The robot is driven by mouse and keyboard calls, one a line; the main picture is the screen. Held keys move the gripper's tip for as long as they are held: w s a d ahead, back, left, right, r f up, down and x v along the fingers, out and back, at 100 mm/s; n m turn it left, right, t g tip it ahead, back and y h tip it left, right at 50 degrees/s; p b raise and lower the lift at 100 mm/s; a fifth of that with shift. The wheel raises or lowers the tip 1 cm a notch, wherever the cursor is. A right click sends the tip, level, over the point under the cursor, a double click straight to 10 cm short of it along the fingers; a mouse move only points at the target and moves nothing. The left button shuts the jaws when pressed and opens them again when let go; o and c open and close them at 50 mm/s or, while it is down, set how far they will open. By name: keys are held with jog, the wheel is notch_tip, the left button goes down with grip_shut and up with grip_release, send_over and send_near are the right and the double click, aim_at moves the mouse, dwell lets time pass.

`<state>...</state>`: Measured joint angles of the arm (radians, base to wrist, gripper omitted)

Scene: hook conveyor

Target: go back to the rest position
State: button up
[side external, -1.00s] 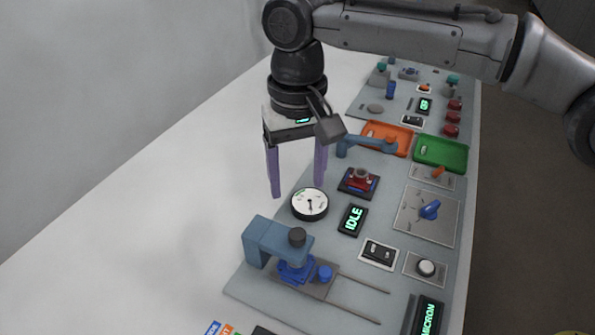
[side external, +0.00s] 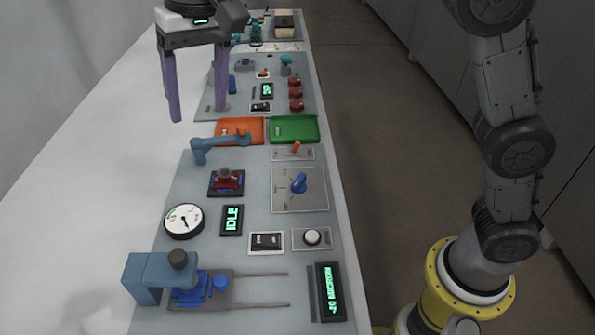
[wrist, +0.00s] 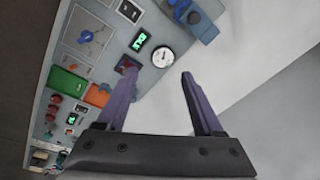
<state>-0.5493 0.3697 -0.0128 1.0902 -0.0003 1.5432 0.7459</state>
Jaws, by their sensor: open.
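My gripper (side external: 197,105) is in the upper left of the side external view, raised above the bench, its two purple fingers pointing down and spread apart. Nothing is between the fingers. In the wrist view my gripper (wrist: 157,88) is also open and empty, with pale bare table between the fingertips. No marker of a rest position shows in either view.
Below lie a round dial gauge (side external: 184,221), an IDLE display (side external: 231,220), a blue clamp device (side external: 150,275), an orange tray (side external: 228,126), a green tray (side external: 294,139) and a blue knob (side external: 299,183). The white table (side external: 90,190) at left is clear.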

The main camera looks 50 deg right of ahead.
jog(key=s+d+r+m+t, duration=0.1)
jog(key=s+d+r, duration=0.1)
jog(key=s+d, duration=0.65)
jog(key=s+d+r+m+t, duration=0.15)
jog(key=s+d, duration=0.35)
jog(key=d, duration=0.7)
jog(key=s+d+f+n, duration=0.2)
jog(key=s+f, duration=0.3)
jog(key=f, duration=0.2)
jog(key=s+d+f+n+t+h, duration=0.1)
jog(key=s+d+f+n, duration=0.1)
jog(key=s+f, duration=0.3)
notch_tip(320, 180, down, 2)
jog(key=shift+s+d+f+n, duration=0.15)
jog(key=shift+s+f+n, duration=0.1)
jog(key=shift+s+n, duration=0.1)
jog(key=shift+t, duration=0.25)
dwell(0.4)
